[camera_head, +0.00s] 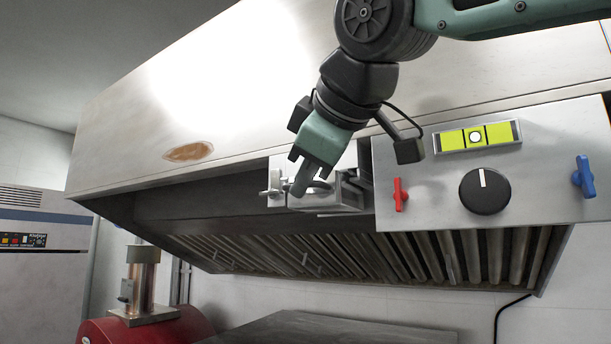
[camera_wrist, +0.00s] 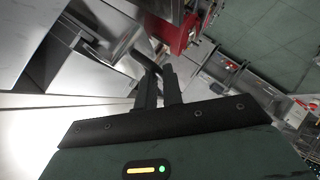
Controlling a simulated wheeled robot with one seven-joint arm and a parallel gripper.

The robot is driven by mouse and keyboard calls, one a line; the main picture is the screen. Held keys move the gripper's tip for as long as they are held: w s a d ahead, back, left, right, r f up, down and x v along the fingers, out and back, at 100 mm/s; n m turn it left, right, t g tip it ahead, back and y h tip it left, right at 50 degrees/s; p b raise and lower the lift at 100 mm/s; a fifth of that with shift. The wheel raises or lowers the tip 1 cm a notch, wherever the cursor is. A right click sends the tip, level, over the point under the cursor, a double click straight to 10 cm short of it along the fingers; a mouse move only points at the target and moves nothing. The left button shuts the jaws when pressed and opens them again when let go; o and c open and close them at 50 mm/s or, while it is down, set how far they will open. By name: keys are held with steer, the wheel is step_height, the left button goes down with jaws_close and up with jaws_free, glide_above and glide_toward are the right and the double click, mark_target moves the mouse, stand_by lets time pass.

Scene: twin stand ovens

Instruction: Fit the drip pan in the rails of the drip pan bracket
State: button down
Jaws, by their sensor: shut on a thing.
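The drip pan (camera_head: 345,197), a small grey metal pan, is at the lower front edge of the hood in the head view. My gripper (camera_head: 301,187) points down at the pan's front and is shut on it, seemingly at its handle. The bracket (camera_head: 284,168) is a pale metal piece on the hood edge, just behind and left of my fingers. My fingers hide part of both, and I cannot tell whether the pan sits in the rails. In the wrist view my fingers (camera_wrist: 163,75) are close together beside shiny metal surfaces; pan and bracket are hard to separate there.
A control panel (camera_head: 440,190) with a black knob (camera_head: 485,191), a red lever (camera_head: 400,195) and a blue lever (camera_head: 584,177) stands close to the right. Slatted filters (camera_head: 400,258) lie below. A red rounded body (camera_head: 150,330) is at lower left. The space before the hood looks clear.

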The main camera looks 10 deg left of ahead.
mark_target(312, 189)
steer(key=shift+w+d, duration=0.3)
steer(key=shift+w, duration=0.4)
steer(key=shift+w+d, duration=0.3)
steer(key=shift+w, duration=0.4)
stand_by(0.5)
steer(key=c, duration=1.5)
jaws_free()
steer(key=shift+o, duration=0.2)
steer(key=f+b+v, duration=0.1)
steer(key=b+v, duration=0.2)
steer(key=v, duration=3.1)
steer(key=shift+s, duration=0.4)
steer(key=shift+r, duration=0.1)
